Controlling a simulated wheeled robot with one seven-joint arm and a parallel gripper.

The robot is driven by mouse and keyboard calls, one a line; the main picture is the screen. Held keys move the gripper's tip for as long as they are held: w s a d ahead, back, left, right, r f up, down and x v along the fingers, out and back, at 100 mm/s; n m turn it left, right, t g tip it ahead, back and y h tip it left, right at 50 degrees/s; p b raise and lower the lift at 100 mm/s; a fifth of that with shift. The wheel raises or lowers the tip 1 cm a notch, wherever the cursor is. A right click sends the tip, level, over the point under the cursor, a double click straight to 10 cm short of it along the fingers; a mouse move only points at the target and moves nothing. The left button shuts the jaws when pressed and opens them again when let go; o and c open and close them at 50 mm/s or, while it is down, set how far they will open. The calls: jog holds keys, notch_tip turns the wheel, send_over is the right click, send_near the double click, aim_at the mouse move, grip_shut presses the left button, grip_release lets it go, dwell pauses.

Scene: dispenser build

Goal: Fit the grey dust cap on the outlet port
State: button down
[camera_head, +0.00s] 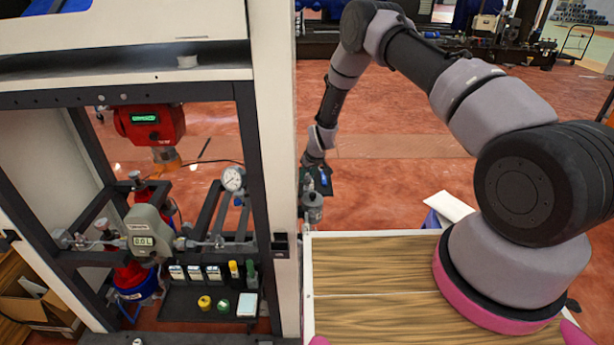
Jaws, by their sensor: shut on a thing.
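My gripper (311,162) is at the end of my arm, just right of the dispenser's white post, and points down. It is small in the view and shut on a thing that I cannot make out. I cannot pick out the grey dust cap for certain. Inside the frame on the left, a pipe line runs through a grey meter (143,241) reading 0.0 L. Its pipe end (248,244) lies near the post. I cannot tell which fitting is the outlet port. My gripper is apart from this line, on the other side of the post.
The white post (278,130) stands between my gripper and the pipe line. A gauge (233,179) rises above the line. A black tray (180,325) below holds a yellow cap (204,302), a green cap (223,307) and bottles. A grey cylindrical thing (313,208) is below my gripper.

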jog(key=shift+c, duration=1.8)
grip_release()
jog(key=shift+a, duration=0.1)
jog(key=shift+s, duration=0.1)
jog(key=shift+a, duration=0.1)
jog(key=shift+c, duration=1.3)
jog(key=shift+o, duration=1.3)
jog(key=shift+a+r, duration=0.1)
